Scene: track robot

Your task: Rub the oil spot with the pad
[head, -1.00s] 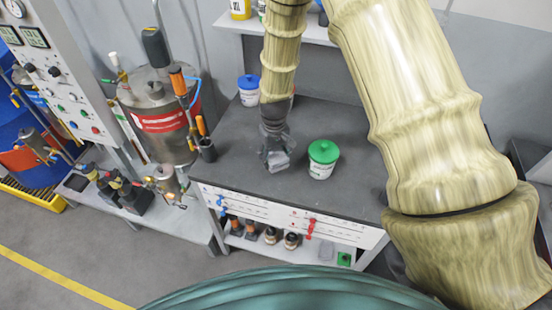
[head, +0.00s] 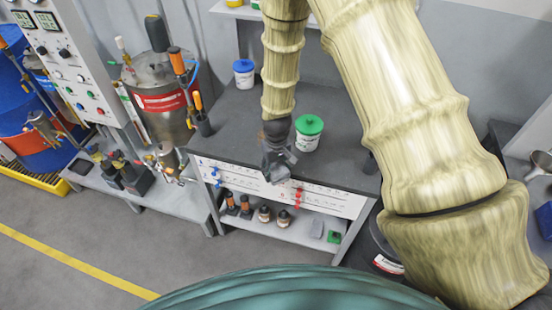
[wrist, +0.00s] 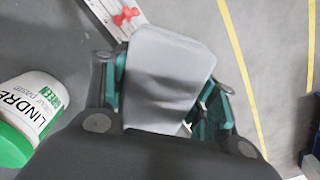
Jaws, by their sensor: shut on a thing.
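My gripper (head: 276,168) hangs at the front edge of the dark workbench (head: 233,148), below and left of the green-lidded tub in the head view. In the wrist view my gripper (wrist: 165,95) is shut on a light grey pad (wrist: 168,62), a flat piece with rounded corners between the teal-sided fingers. In the head view the pad is hard to tell from the fingers. I cannot make out an oil spot in either view. Grey floor with yellow lines shows beyond the pad in the wrist view.
The green-lidded tub (head: 307,134) stands close to my gripper and shows at the left of the wrist view (wrist: 35,110). A blue-lidded tub (head: 244,75) stands farther back. Below are a white front panel (head: 236,180) and a shelf with several small items. Floor (head: 60,230) is clear at left.

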